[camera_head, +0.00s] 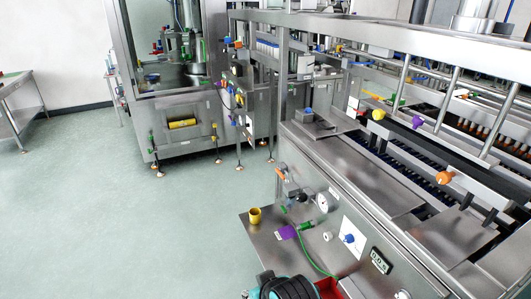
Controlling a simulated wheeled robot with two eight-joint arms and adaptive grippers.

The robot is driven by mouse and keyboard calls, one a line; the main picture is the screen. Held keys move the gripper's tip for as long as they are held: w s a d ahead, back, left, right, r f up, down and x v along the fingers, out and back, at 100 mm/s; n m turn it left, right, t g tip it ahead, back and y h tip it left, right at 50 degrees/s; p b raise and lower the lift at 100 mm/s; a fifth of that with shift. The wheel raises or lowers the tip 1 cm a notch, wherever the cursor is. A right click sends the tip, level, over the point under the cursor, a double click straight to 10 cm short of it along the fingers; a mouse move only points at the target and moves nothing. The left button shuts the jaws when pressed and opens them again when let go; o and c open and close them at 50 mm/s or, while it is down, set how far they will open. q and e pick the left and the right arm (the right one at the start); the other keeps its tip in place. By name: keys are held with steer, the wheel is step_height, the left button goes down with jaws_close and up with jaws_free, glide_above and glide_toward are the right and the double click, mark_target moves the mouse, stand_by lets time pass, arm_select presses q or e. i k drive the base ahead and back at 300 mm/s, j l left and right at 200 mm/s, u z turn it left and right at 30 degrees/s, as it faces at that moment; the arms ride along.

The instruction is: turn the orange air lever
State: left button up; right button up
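A small orange lever-like part (282,171) sits on the upper left of the steel machine's front panel, above the pressure gauge (322,202). A larger orange knob (445,177) stands on the machine's top at the right. I cannot tell for sure which is the air lever; the part by the gauge looks most like it. Its exact angle is too small to read. No gripper fingers show in view, and nothing touches either orange part.
A steel shelf (262,232) juts out below the panel, with a yellow cup (255,215) and a purple piece (286,232). A red bin (331,288) is at the bottom. Black and teal parts cover the bottom edge. The green floor (150,235) at left is clear.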

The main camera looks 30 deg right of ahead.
mark_target(280, 174)
steer(key=i+z, duration=0.15)
steer(key=i, duration=0.5)
steer(key=i+j+z, duration=0.15)
steer(key=i, duration=0.55)
steer(key=i+z, duration=0.3)
steer(key=z, duration=0.15)
steer(key=i+z, duration=0.3)
steer(key=z, duration=0.15)
steer(key=i+j+z, duration=0.15)
steer(key=i+z, duration=0.15)
steer(key=z, duration=0.15)
steer(key=i+j+z, duration=0.25)
steer(key=z, duration=0.25)
